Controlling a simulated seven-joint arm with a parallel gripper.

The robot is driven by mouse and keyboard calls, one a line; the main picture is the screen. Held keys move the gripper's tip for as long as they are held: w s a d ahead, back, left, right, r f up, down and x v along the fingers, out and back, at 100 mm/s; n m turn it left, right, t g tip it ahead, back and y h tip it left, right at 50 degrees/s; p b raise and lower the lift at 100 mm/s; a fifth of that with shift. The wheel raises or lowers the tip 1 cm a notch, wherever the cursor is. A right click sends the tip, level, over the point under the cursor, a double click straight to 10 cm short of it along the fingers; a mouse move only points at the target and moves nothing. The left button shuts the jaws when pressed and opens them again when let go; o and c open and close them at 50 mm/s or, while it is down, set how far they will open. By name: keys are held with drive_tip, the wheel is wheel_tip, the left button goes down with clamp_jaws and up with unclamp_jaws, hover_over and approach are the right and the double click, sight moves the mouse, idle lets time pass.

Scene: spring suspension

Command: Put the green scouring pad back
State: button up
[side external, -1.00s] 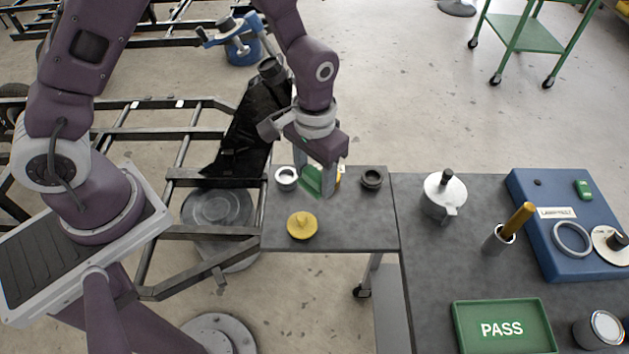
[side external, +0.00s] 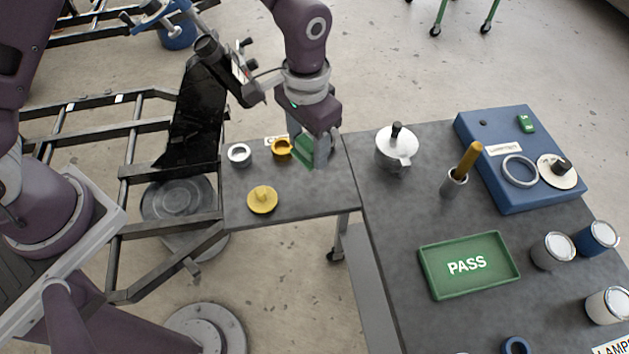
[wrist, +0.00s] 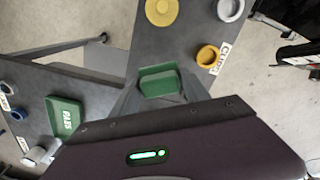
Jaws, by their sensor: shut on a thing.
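My gripper (side external: 312,158) is shut on the green scouring pad (side external: 303,151), over the right part of the small grey table (side external: 290,190). The pad also shows between the fingers in the wrist view (wrist: 160,80). In the side view the near finger covers part of it. I cannot tell how high the pad is above the table. The place where the pad belongs cannot be made out.
A yellow cup (side external: 282,147), a silver ring (side external: 239,155) and a yellow knobbed disc (side external: 262,199) stand left of my gripper. On the larger bench are a metal pot (side external: 393,155), a brush holder (side external: 454,183), a green PASS tray (side external: 470,290) and a blue panel (side external: 500,180).

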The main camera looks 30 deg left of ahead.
sight(323, 189)
drive_tip(key=d, duration=0.2)
drive_tip(key=d+m, duration=0.1)
drive_tip(key=shift+w+f, duration=0.35)
wheel_tip(323, 189, down, 9)
drive_tip(key=shift+d+r, duration=0.1)
drive_tip(key=shift+r, duration=0.1)
drive_tip(key=o, duration=1.3)
drive_tip(key=shift+f, duration=0.1)
wheel_tip(323, 189, up, 12)
drive_tip(key=shift+r, duration=0.15)
